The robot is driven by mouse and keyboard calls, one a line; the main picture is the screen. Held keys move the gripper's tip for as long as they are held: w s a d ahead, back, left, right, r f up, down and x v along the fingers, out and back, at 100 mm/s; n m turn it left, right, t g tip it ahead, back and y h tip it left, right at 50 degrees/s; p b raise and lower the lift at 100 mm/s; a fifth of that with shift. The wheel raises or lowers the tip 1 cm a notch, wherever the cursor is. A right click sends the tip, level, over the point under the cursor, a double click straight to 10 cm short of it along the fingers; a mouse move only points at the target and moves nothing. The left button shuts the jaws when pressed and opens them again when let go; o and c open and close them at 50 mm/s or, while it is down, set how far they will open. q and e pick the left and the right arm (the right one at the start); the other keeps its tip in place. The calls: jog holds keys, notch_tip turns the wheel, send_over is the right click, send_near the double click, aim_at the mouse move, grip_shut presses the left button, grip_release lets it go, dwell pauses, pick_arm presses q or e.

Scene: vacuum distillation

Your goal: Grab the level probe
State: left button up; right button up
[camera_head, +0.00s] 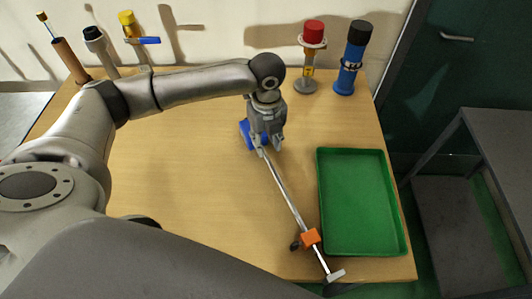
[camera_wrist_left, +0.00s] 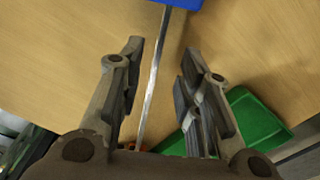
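The level probe is a long thin metal rod (camera_head: 284,190) with an orange slider (camera_head: 311,237) near its front end and a pale end piece (camera_head: 335,276). Its far end meets a blue block (camera_head: 244,129) on the table. My left gripper (camera_head: 268,147) is over the rod close to the blue block, pointing down. In the left wrist view the fingers (camera_wrist_left: 163,46) are apart, with the bare rod (camera_wrist_left: 154,75) running between them and touching neither visibly. The blue block (camera_wrist_left: 185,3) shows beyond the fingertips. My right gripper is not in view.
A green tray (camera_head: 362,153) lies right of the rod. A red-topped item (camera_head: 313,34) and a blue bottle (camera_head: 350,70) stand at the back right. Several tall items, one yellow-topped (camera_head: 127,19), stand back left. A grey cart (camera_head: 500,135) is right of the table.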

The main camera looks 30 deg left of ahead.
aim_at(266, 154)
pick_arm(q)
jog(key=f+p, duration=0.1)
jog(key=f, duration=0.3)
jog(key=shift+a+f, duration=0.1)
jog(key=shift+a, duration=0.1)
jog(key=shift+f, duration=0.6)
jog(key=shift+c, duration=0.9)
jog(key=shift+w, duration=0.1)
grip_shut()
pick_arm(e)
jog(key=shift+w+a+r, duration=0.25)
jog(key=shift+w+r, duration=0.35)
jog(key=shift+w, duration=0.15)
pick_arm(q)
jog(key=shift+r, duration=0.1)
